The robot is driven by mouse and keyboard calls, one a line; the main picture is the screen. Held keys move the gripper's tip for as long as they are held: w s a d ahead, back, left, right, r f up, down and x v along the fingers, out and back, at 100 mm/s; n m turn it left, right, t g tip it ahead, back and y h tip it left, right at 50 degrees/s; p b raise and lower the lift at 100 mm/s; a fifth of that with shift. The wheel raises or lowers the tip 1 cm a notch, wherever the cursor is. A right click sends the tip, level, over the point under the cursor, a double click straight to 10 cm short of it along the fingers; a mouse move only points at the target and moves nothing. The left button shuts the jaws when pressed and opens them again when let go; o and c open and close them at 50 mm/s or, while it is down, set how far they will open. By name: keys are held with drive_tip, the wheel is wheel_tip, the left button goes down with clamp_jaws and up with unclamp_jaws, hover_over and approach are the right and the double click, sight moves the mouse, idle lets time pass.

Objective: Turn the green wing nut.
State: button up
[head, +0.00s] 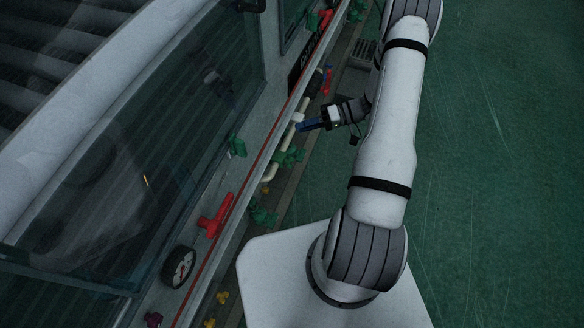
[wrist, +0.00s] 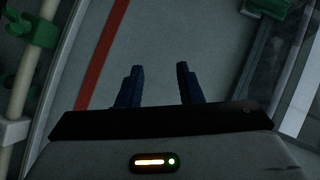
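Several green fittings show, and I cannot tell for sure which is the wing nut. In the head view, one green fitting (head: 237,146) sits on the grey panel beside the window. Another green fitting (head: 290,157) is on the pale pipe, and a third green fitting (head: 263,213) is lower down. In the wrist view, a green piece (wrist: 265,8) is cut off at the top right, and a green fitting (wrist: 38,32) is on the pipe at the upper left. My gripper (head: 300,126) is by the panel; its blue fingers (wrist: 160,68) are apart, with nothing between them.
A red handle (head: 214,216) and a round gauge (head: 180,267) are on the panel nearer me. A red stripe (wrist: 103,52) runs along the panel. A pale pipe (head: 279,167) runs below it. The green floor (head: 480,180) at the right is clear.

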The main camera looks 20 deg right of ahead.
wheel_tip(320, 180, down, 15)
drive_tip(key=d+m+t+y+b, duration=0.1)
drive_tip(key=d+t+b, duration=0.2)
drive_tip(key=t, duration=0.2)
drive_tip(key=m+t+h+b, duration=0.1)
drive_tip(key=m+t+b, duration=0.1)
drive_tip(key=t, duration=0.2)
approach(289, 162)
drive_tip(key=b+x, duration=0.1)
drive_tip(key=x, duration=0.7)
drive_tip(key=shift+w+d, duration=0.2)
drive_tip(key=shift+d, duration=0.05)
drive_tip(key=shift+f, duration=0.15)
